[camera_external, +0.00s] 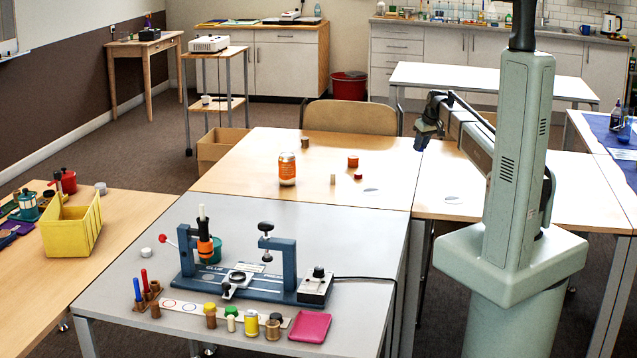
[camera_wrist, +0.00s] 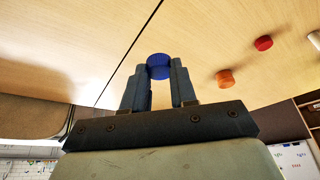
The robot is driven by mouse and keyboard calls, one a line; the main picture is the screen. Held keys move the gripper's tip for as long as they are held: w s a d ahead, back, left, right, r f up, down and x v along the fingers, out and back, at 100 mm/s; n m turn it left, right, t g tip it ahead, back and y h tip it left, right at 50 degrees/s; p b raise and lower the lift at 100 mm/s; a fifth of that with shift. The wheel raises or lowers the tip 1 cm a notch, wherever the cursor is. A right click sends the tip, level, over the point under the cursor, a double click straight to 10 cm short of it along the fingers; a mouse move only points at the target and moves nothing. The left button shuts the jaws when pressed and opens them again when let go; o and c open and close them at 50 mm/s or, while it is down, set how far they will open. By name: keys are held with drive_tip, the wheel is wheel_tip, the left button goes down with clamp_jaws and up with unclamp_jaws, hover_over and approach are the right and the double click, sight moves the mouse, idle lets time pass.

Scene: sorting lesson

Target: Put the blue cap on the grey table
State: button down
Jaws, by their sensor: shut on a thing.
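The blue cap (camera_wrist: 159,63) is a short ribbed disc held between the fingertips of my gripper (camera_wrist: 159,78) in the wrist view. In the external view my gripper (camera_external: 424,138) is above the wooden tables, near the seam between them; the cap is too small to tell clearly from the dark fingers there. The grey table (camera_external: 350,240) is in the front, left of and nearer than my gripper. It bears a blue press (camera_external: 258,284), and its right-hand middle part is bare.
On the wooden table (camera_external: 230,180) stand an orange-labelled jar (camera_external: 287,169), an orange cap (camera_external: 352,161) and a small red cap (camera_external: 358,176). Several capped pieces and a pink tray (camera_external: 310,326) line the grey table's front. A yellow bin (camera_external: 72,228) is at the left.

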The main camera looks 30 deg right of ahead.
sight(417, 174)
drive_tip(key=shift+f, duration=4.75)
drive_tip(key=shift+f, duration=0.1)
drive_tip(key=c, duration=0.9)
unclamp_jaws()
drive_tip(key=v, duration=1.1)
drive_tip(key=shift+r, duration=0.25)
drive_tip(key=shift+o, duration=0.8)
drive_tip(key=shift+s+r, duration=0.15)
drive_tip(key=shift+r, duration=0.2)
